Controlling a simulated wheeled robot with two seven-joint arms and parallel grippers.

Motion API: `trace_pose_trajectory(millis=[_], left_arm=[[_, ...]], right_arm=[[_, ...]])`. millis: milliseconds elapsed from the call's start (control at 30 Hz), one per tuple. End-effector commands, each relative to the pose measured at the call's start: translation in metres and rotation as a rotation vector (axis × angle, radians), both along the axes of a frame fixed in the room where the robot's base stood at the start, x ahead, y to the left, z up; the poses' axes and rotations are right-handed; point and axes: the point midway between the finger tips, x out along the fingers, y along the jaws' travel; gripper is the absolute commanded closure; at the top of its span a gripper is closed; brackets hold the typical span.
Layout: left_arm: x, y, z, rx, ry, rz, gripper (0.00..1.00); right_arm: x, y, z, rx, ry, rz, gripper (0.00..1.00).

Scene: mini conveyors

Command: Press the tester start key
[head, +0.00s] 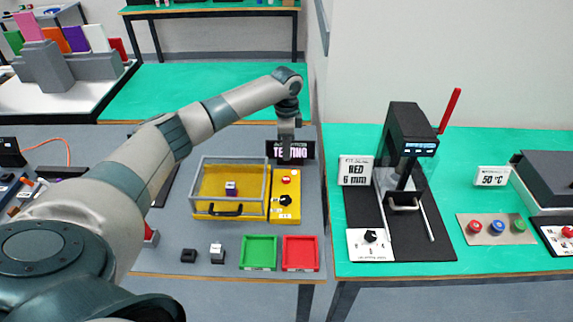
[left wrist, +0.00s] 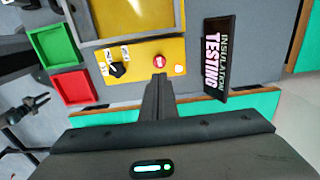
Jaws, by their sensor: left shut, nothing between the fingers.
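The yellow insulation tester (head: 230,208) sits on the grey table, with a clear cover over a small purple part (head: 231,188). On its right-hand panel are a round red key (head: 286,180) and a black knob (head: 285,200). My left gripper (head: 287,156) is shut and empty, pointing down behind and above the red key. In the left wrist view the shut fingertips (left wrist: 159,77) appear just beside the red key (left wrist: 160,60); I cannot tell whether they touch it.
A black "TESTING" sign (head: 302,150) stands close behind the panel. A green tray (head: 259,252) and a red tray (head: 301,253) lie in front. A black press-like machine (head: 409,135) stands on the green table at right.

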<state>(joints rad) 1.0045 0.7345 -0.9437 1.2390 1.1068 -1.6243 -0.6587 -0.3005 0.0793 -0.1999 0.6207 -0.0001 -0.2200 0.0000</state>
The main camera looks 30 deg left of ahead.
Motion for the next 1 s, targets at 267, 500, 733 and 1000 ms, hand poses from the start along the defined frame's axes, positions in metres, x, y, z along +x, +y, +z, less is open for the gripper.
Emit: trace_pose_trajectory(millis=[267,500,733,1000], left_arm=[[0.000,0.000,0.032,0.000,-0.001,0.000,1.00],[0.000,0.000,0.037,0.000,0.000,0.000,1.00],[0.000,0.000,0.037,0.000,0.000,0.000,1.00],[0.000,0.000,0.037,0.000,0.000,0.000,1.00]], right_arm=[[0.000,0.001,-0.013,0.001,0.000,0.000,0.69],[0.000,0.001,-0.013,0.001,0.000,0.000,0.69],[0.000,0.001,-0.013,0.001,0.000,0.000,0.69],[0.000,0.000,-0.013,0.000,0.000,0.000,0.69]])
